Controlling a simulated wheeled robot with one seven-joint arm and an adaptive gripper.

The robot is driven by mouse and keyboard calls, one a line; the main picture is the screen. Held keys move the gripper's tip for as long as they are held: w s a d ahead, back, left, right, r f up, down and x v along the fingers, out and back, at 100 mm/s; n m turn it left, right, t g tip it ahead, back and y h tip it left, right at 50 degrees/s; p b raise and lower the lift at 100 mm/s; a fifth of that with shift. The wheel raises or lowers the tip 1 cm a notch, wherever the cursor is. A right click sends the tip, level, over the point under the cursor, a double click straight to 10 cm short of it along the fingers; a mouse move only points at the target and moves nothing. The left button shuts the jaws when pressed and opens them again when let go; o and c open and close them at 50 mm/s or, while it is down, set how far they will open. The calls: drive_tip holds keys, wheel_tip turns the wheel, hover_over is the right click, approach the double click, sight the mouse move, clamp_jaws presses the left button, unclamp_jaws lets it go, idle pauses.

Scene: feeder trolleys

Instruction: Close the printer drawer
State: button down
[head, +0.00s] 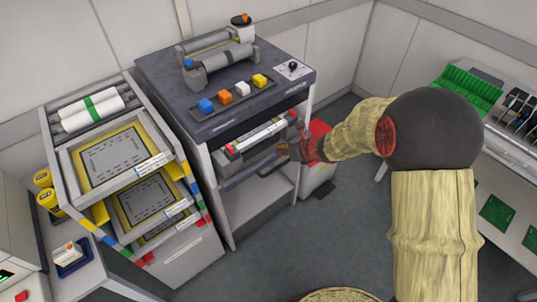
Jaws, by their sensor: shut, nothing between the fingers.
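The printer drawer (250,162) is a grey tray in the cabinet under the dark worktop. It stands out past the cabinet's front, with a dark front edge. A white strip with red ends lies in the printer opening (262,134) above it. My gripper (283,152) is shut and empty at the right part of the drawer front. I cannot tell whether it touches the drawer. My wooden-looking arm comes in from the right, and the gripper hides part of the drawer's right end.
The dark worktop (155,75) carries rollers and a tray of coloured blocks. A rack (55,150) with framed screens stands close on the left. A red-topped bin (318,128) stands right of the cabinet. The grey floor in front is clear.

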drive_tip(key=n+b, duration=0.1)
drive_tip(key=b, duration=0.2)
approach(262, 148)
drive_tip(key=x, duration=0.5)
drive_tip(key=shift+d+f, duration=0.15)
drive_tip(key=w+a, duration=0.1)
drive_tip(key=w, duration=0.1)
drive_tip(key=w+a, duration=0.2)
idle(0.3)
